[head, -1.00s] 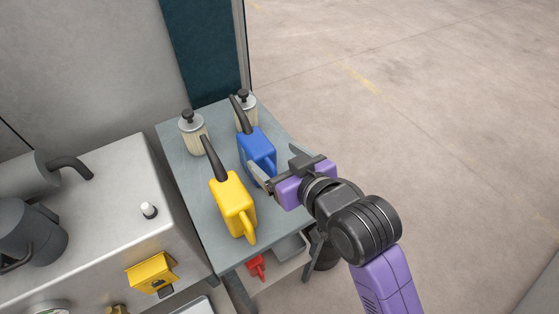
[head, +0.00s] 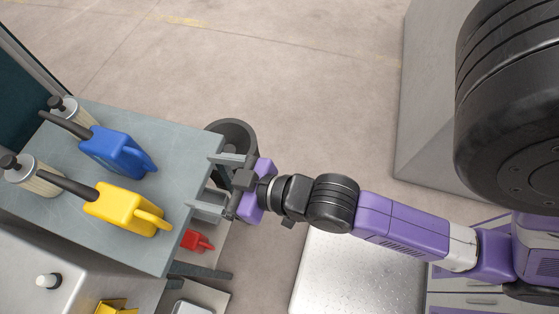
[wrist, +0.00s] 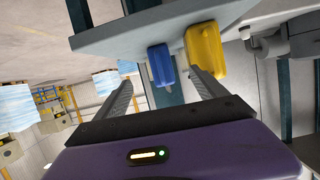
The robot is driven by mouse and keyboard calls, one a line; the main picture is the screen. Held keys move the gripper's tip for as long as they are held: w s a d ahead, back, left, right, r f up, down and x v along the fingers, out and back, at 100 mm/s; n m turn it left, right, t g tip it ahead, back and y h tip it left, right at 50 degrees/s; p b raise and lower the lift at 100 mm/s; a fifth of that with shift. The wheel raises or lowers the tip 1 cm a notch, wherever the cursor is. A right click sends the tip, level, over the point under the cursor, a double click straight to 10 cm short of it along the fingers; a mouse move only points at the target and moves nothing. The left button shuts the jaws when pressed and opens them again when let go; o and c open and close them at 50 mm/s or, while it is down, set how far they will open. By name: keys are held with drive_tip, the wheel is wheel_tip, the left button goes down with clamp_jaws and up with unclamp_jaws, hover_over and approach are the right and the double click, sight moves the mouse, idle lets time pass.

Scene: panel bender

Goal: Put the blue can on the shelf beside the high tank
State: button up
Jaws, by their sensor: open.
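The blue can (head: 112,151), with a dark spout and a rear handle, stands on the grey table (head: 190,150) beside a similar yellow can (head: 122,208). The blue can also shows in the wrist view (wrist: 160,65), between the finger lines and farther off, with the yellow can (wrist: 205,50) to its right. My gripper (head: 216,183) is open and empty at the table's right edge, its fingers pointing toward the cans with a clear gap to both. I cannot make out a high tank or a shelf beside it.
A red can (head: 197,240) sits low under the table's edge. A dark bin (head: 236,137) stands behind my gripper. A large grey block (head: 430,110) is at right; open floor lies between.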

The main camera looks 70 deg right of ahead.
drive_tip(key=s+f+v, duration=0.1)
drive_tip(key=f+v, duration=0.2)
drive_tip(key=v, duration=1.2)
drive_tip(key=shift+d+t, duration=0.25)
drive_tip(key=shift+t, duration=0.05)
drive_tip(key=shift+o, duration=0.4)
drive_tip(key=shift+s+r, duration=0.1)
drive_tip(key=shift+s, duration=0.4)
drive_tip(key=shift+w, duration=0.1)
